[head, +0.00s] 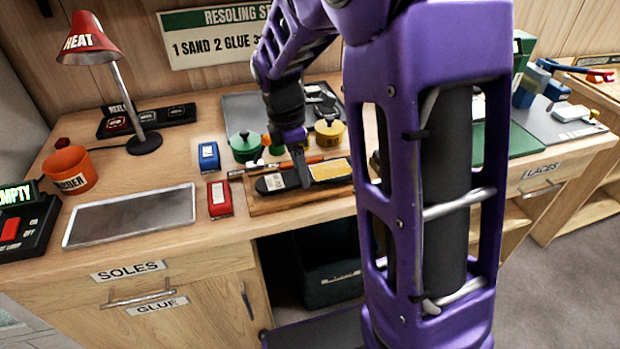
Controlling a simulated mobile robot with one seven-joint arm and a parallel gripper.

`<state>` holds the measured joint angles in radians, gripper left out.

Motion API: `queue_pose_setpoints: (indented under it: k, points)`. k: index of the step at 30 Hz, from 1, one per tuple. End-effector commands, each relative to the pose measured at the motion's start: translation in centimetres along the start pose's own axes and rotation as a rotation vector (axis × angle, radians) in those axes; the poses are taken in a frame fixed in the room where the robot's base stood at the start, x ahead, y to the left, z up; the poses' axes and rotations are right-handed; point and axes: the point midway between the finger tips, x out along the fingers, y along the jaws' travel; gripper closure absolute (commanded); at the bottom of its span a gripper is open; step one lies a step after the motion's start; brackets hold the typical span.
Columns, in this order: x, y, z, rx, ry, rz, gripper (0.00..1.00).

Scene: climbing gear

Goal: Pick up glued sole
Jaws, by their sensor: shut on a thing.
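A dark sole (266,185) with a pale label near one end and a yellow, glue-like patch (328,170) at the other lies over a wooden board (258,208) on the bench. I cannot tell whether there is a gap between sole and board. My gripper (303,178) reaches down from above and is shut on the sole near its middle, between label and yellow patch. The fingers cover part of the sole, and my purple arm hides the area to the right.
Green pot (246,146), yellow pot (329,132) and brushes (300,160) crowd close behind the sole. Red box (219,198) and blue box (208,156) stand left. A red heat lamp (88,42) and empty grey tray (132,216) are further left.

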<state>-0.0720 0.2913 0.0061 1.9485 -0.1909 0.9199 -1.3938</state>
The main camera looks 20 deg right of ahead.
Motion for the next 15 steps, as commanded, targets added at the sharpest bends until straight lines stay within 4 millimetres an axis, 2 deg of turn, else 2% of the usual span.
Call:
queue_pose_setpoints:
  k: [15]
  points:
    - [-2.9, 0.0, 0.4, 0.0, 0.0, 0.001, 1.0]
